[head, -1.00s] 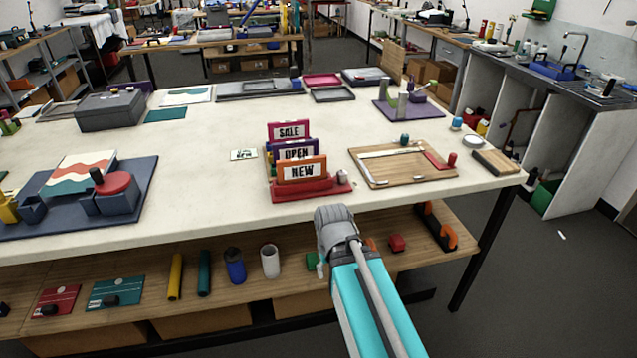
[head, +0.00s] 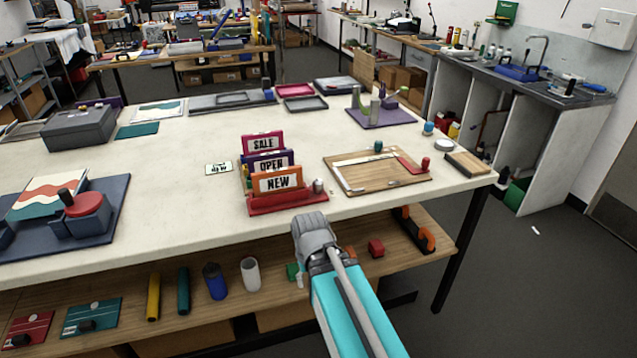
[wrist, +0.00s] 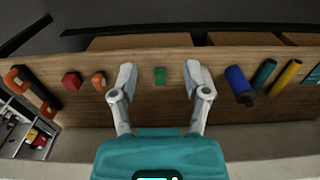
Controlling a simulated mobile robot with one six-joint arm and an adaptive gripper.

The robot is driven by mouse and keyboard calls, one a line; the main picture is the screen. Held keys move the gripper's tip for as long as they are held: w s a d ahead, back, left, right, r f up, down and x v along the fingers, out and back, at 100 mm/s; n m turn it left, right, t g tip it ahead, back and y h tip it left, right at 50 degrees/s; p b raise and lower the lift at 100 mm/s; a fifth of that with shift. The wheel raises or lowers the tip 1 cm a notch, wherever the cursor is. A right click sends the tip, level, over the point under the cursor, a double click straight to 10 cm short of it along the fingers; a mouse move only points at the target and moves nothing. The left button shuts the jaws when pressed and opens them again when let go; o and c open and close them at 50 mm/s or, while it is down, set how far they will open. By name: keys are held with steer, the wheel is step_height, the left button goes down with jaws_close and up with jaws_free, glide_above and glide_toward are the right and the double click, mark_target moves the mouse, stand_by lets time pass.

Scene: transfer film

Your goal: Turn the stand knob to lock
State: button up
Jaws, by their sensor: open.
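A red sign stand (head: 290,203) sits at the table's near edge in the head view. It holds three upright cards reading SALE, OPEN and NEW. A small grey knob (head: 318,186) is at the stand's right end; its lock marking is too small to read. My arm's end is in front of the table edge, below and slightly right of the stand. My gripper (wrist: 160,84) is open and empty in the wrist view, with its fingers spread over the lower shelf. The stand and knob are not in the wrist view. In the head view my fingers are mostly hidden.
The table edge is between my gripper and the stand. A wooden tray (head: 372,183) lies right of the stand and a small card (head: 219,168) left of it. The lower shelf (wrist: 140,65) holds a green block (wrist: 160,76), a red block (wrist: 72,81) and a blue bottle (wrist: 239,86).

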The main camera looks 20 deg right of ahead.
steer(key=w+d+r+n+p, duration=0.3)
steer(key=w+r+p, duration=0.8)
step_height(320, 180, up, 14)
steer(key=n+p, duration=0.6)
steer(key=p, duration=0.7)
glide_above(318, 182)
steer(key=shift+f, duration=0.2)
steer(key=shift+f, duration=0.1)
step_height(318, 182, down, 14)
steer(key=b, duration=1.3)
steer(key=shift+r+b, duration=0.2)
steer(key=shift+b, duration=0.1)
jaws_close()
